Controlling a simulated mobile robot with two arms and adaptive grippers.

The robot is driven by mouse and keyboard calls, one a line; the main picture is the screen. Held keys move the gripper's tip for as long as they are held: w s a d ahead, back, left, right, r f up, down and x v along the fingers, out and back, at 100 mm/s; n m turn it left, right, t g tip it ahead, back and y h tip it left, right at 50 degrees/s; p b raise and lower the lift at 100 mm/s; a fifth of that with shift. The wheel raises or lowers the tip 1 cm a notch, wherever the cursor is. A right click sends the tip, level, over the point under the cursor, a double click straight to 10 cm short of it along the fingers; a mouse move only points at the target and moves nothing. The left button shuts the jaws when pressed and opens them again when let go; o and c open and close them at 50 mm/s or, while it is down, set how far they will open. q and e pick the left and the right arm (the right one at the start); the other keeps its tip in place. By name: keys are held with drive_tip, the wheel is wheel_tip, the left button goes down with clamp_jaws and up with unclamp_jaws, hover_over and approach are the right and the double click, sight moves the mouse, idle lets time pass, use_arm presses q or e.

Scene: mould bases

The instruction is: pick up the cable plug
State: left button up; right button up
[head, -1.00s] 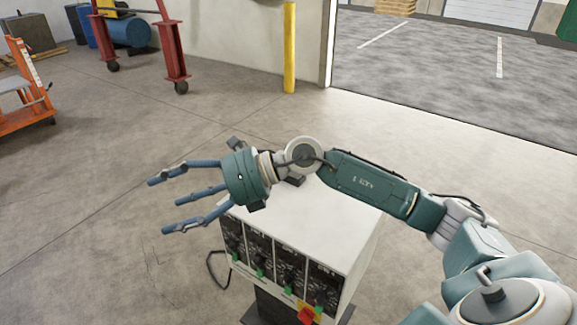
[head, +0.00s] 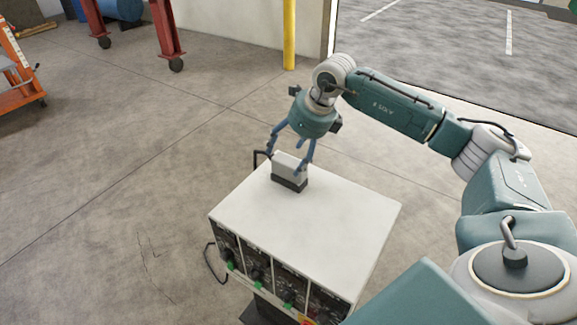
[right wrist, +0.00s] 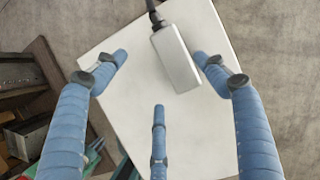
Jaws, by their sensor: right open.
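The cable plug (head: 289,172) is a light grey block with a dark lower end, on the white top of a control cabinet (head: 330,222), near its far left edge. A black cable leaves it. My right gripper (head: 287,156) points down at the plug, its blue fingers spread on either side. In the right wrist view the plug (right wrist: 177,62) lies between the two upper fingertips, nearer the right one. The third finger is below it. The right gripper (right wrist: 160,72) is open, and I see gaps around the plug. My left gripper is out of view.
The cabinet's front has dials and green switches (head: 258,274). A dark cable loop (head: 213,264) hangs at its left side. The rest of the cabinet top is bare. A yellow post (head: 289,35), a red frame (head: 168,35) and an orange ladder (head: 20,75) stand farther back.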

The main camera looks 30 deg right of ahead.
sight(288, 162)
drive_tip(key=shift+w+d+f, duration=0.15)
drive_tip(key=shift+w+f, duration=0.05)
drive_tip(key=shift+f, duration=0.2)
drive_tip(key=shift+w+d+f+p, duration=0.2)
drive_tip(key=shift+w+f+p, duration=0.05)
drive_tip(key=shift+f+p, duration=0.25)
drive_tip(key=x, duration=0.1)
drive_tip(key=p+x, duration=0.1)
drive_tip(key=x, duration=0.1)
drive_tip(key=shift+w+d+f+p, duration=0.1)
drive_tip(key=shift+d+f+p, duration=0.15)
drive_tip(key=shift+p, duration=0.1)
drive_tip(key=shift+w+a+f, duration=0.1)
drive_tip(key=shift+f, duration=0.3)
drive_tip(key=shift+f+b, duration=0.2)
drive_tip(key=shift+b, duration=0.1)
drive_tip(key=c, duration=1.6)
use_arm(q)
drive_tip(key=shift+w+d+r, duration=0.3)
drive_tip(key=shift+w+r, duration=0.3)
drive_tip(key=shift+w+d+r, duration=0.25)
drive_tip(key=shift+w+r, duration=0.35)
use_arm(e)
drive_tip(key=shift+c, duration=0.3)
drive_tip(key=shift+r, duration=0.1)
